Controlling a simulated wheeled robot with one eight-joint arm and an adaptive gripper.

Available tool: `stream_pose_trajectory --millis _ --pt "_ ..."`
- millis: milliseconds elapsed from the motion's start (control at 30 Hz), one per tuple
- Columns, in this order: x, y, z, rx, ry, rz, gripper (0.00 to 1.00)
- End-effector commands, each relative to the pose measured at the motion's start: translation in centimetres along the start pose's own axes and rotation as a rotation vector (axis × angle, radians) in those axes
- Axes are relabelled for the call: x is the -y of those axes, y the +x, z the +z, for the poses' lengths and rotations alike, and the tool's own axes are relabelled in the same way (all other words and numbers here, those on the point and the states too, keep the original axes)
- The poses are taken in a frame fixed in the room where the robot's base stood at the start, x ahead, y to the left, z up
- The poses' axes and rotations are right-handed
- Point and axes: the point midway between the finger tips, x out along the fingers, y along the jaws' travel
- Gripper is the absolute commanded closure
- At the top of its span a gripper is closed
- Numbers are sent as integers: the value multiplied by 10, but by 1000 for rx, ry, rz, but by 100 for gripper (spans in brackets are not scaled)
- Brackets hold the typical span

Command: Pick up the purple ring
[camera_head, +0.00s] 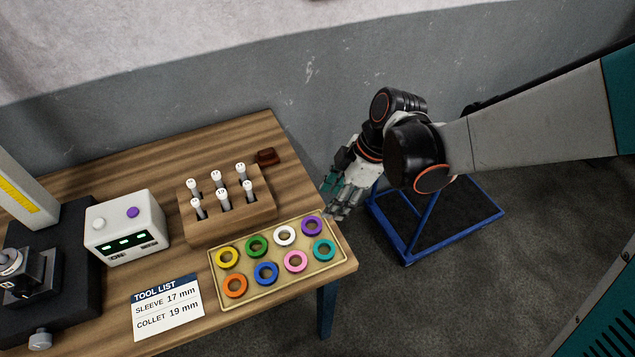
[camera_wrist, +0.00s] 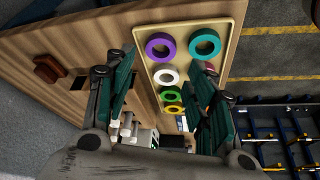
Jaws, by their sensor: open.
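The purple ring (camera_head: 312,226) lies flat at the back right of a shallow tan tray (camera_head: 215,285), beside a teal ring and a white ring. In the wrist view the purple ring (camera_wrist: 160,46) lies beyond the fingertips, toward the upper middle. My gripper (camera_head: 334,204) is beyond the table's right edge, close to the tray's back right corner and apart from the ring. In the wrist view my gripper (camera_wrist: 163,68) has its two teal-padded fingers spread, with nothing held between them.
Several other coloured rings share the tray, including the teal ring (camera_head: 324,250) and white ring (camera_head: 285,235). A wooden block (camera_head: 228,228) with upright white-topped tools stands behind it. A white box (camera_head: 126,228) and a tool list card (camera_head: 167,308) are left. A blue-framed stand (camera_head: 440,225) is right.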

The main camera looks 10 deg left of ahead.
Motion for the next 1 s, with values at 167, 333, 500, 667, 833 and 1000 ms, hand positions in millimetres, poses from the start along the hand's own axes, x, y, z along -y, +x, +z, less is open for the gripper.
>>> stream_pose_trajectory --millis 167,333,500,667,833,1000 --pt "0 34 1 0 0 1 50" --pt "0 47 0 0 1 1 50" --pt "0 55 -1 1 2 1 50" --pt "3 77 -4 1 0 1 50" --pt "3 98 -4 1 2 1 50" --pt "3 100 -4 2 3 2 50"
